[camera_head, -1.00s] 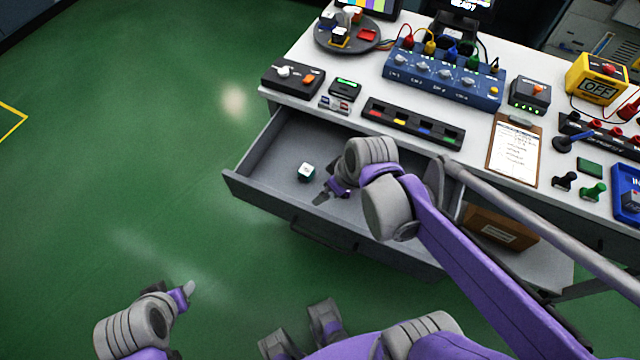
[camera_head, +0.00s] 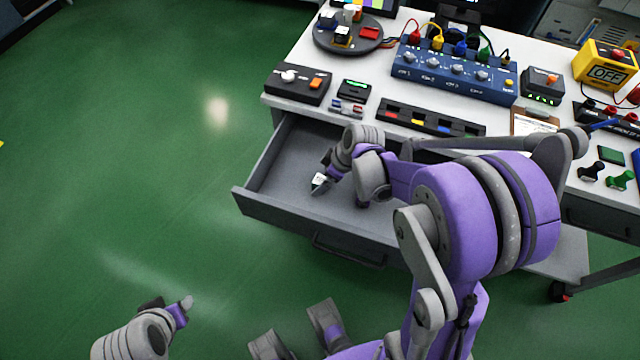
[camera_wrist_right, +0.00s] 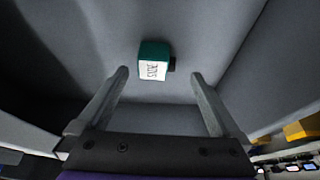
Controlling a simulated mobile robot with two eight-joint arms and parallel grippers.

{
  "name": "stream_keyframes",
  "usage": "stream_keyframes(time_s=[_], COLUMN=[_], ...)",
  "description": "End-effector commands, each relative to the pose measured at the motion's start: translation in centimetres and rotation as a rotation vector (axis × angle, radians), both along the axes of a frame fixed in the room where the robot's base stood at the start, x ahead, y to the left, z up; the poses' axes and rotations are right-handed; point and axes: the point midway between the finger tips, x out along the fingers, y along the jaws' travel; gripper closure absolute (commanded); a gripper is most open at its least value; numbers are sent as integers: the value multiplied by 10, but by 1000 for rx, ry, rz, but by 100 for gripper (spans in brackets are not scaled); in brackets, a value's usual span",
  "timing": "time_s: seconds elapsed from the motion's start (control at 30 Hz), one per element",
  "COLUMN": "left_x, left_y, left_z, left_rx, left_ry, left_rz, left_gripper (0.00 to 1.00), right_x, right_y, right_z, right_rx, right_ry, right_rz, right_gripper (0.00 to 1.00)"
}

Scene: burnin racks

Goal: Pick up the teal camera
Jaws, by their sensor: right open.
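The teal camera is a small box with a white labelled face and a dark stub on its side. In the right wrist view the teal camera (camera_wrist_right: 154,60) lies in the drawer, just beyond and between my open fingertips, not touching them. In the head view the teal camera (camera_head: 319,179) is partly hidden by my right gripper (camera_head: 322,176), which reaches into the drawer. In the right wrist view my right gripper (camera_wrist_right: 158,76) is open and empty. My left gripper (camera_head: 172,306) is at the lower left above the floor, and its jaw gap is unclear.
The open drawer (camera_head: 287,215) is otherwise bare where visible, with raised walls around the camera. The white workbench (camera_head: 365,75) above it holds a blue instrument box (camera_head: 455,72), a slotted black strip (camera_head: 430,122) and a round turntable (camera_head: 348,36). Green floor lies free at left.

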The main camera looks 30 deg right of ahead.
Motion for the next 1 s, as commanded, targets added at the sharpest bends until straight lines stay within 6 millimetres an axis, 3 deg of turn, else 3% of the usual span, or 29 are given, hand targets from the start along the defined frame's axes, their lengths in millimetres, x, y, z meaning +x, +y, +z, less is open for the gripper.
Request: stream_keyframes(time_s=[0.2, 0.53, 1.0], left_x=[-1, 0, 0], left_y=[0, 0, 0], left_z=[-8, -8, -8], left_rx=[0, 0, 0], left_ry=[2, 2, 2], left_rz=[0, 0, 0], left_gripper=[50, 50, 50], right_x=[10, 12, 12], right_y=[8, 9, 9], right_z=[-32, -38, -38], right_rx=[0, 0, 0], right_ry=[0, 0, 0], right_rz=[1, 0, 0], right_gripper=[0, 0, 81])
